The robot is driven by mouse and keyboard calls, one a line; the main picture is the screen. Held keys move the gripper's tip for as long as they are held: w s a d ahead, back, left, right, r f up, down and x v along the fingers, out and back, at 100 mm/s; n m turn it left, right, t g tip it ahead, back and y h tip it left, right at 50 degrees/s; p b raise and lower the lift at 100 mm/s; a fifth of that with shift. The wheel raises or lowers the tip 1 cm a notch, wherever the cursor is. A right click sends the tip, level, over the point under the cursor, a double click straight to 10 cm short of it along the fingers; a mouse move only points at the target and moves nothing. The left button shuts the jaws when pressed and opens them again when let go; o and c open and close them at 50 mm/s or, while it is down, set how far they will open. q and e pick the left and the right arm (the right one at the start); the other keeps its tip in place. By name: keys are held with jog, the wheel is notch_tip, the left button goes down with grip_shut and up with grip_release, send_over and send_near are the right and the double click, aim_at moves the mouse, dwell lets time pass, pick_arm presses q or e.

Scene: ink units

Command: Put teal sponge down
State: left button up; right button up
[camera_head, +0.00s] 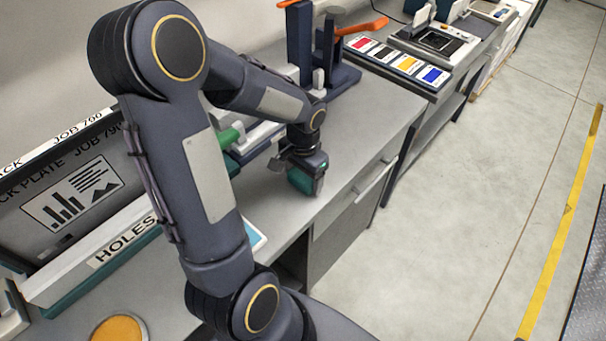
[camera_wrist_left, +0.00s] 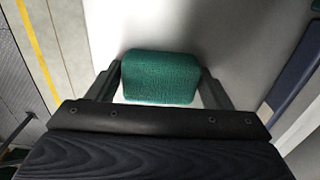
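The teal sponge (camera_head: 299,181) is at my left gripper (camera_head: 306,177), low over the grey worktop (camera_head: 330,192) near its front edge. In the left wrist view the sponge (camera_wrist_left: 160,78) sits between the two fingertips, with a finger against each side. My left gripper (camera_wrist_left: 161,82) looks shut on it. I cannot tell whether the sponge touches the worktop. Part of the sponge is hidden by the gripper in the head view. My right gripper is not in view.
A green-handled thing (camera_head: 228,138) lies behind the gripper. A dark blue stand with orange handles (camera_head: 325,60) is at the back. A tray of coloured ink cards (camera_head: 398,62) is farther right. A drawer front (camera_head: 355,192) is below the worktop edge. Worktop to the gripper's right is clear.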

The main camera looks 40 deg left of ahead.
aim_at(300, 174)
pick_arm(q)
jog(key=shift+o, duration=1.4)
jog(key=r, duration=0.7)
jog(key=shift+s+a+r+b, duration=0.1)
jog(key=shift+s+a+b, duration=0.1)
jog(key=shift+a+b, duration=0.15)
jog(key=s+d+r+n+t+h, duration=0.1)
jog(key=s+d+r+t+h, duration=0.1)
jog(key=s+d, duration=0.3)
jog(key=s+d+r+n+t+h, duration=0.1)
jog(key=s+d+r+t, duration=0.2)
jog(key=s+d, duration=0.3)
jog(key=shift+s+r+n+t+h, duration=0.2)
jog(key=shift+s+n+t+h, duration=0.15)
jog(key=shift+s, duration=0.6)
